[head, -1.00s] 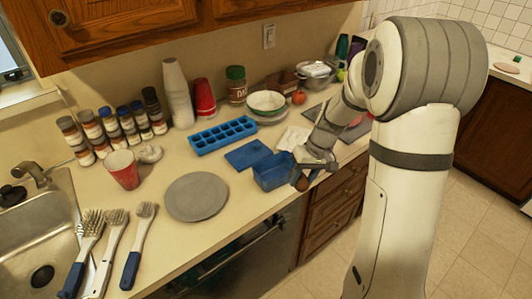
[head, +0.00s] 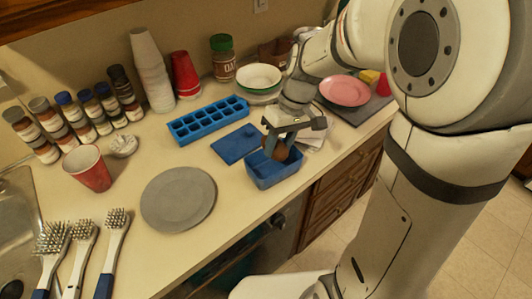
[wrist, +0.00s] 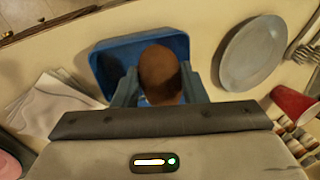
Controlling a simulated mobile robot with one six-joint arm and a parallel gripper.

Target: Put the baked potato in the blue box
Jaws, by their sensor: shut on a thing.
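The baked potato (wrist: 160,74) is brown and rounded. My gripper (head: 277,148) is shut on it, with a finger on each side of it in the wrist view (wrist: 160,88). The potato also shows in the head view (head: 281,152), partly covered by my gripper. The blue box (head: 272,176) is open-topped and stands near the counter's front edge. The potato is over the box's opening. I cannot tell exactly how far it is above the box's floor. In the wrist view the blue box (wrist: 107,57) lies behind the potato, which hides part of its inside.
A flat blue lid (head: 237,144) lies behind the box, with a blue ice tray (head: 208,119) farther back. A grey plate (head: 178,198) is to the left. White napkins (wrist: 48,104) lie beside the box. The counter's front edge is close.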

